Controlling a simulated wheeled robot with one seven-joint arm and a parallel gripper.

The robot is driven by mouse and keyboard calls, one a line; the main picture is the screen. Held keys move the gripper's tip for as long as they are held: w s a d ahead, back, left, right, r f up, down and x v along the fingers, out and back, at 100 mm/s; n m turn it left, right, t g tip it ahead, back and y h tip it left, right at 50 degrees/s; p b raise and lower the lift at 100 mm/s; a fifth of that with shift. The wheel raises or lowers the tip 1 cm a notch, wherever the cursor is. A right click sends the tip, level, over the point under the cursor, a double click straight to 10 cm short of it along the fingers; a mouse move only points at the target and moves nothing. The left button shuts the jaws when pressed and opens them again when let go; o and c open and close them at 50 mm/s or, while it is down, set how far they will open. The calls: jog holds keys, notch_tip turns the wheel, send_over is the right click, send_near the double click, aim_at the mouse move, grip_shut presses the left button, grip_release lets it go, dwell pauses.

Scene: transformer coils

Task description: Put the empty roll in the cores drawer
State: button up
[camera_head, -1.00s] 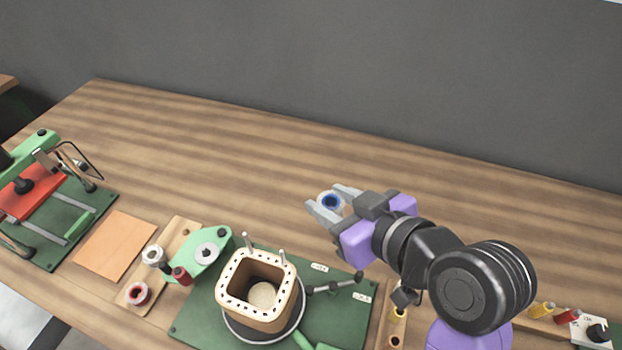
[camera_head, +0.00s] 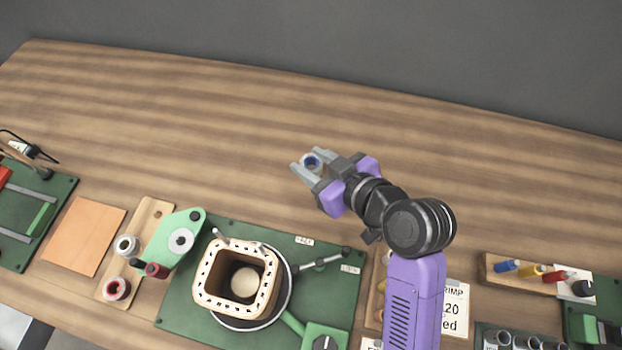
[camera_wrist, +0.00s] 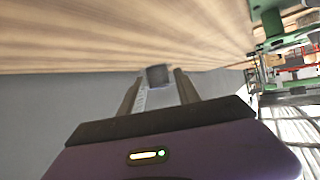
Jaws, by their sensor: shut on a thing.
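My gripper (camera_head: 307,168) is shut on a small roll (camera_head: 312,161) with a blue inside and a pale rim, held up over the bench. In the wrist view the roll (camera_wrist: 158,75) shows as a dark grey piece between the fingertips of my gripper (camera_wrist: 160,88). Whether the roll is empty cannot be told for sure. No drawer that I can make out as the cores drawer is in view.
Below my gripper is a green board with a square wooden coil former (camera_head: 238,283). A wooden strip with spools (camera_head: 117,288) and a tan sheet (camera_head: 85,236) lie left. A rack of coloured tools (camera_head: 533,270) stands right. The back of the bench (camera_head: 200,110) is clear.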

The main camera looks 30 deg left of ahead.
notch_tip(320, 180, down, 8)
jog(key=shift+f, duration=0.15)
dwell(0.3)
jog(key=shift+f, duration=0.1)
jog(key=o, duration=1.3)
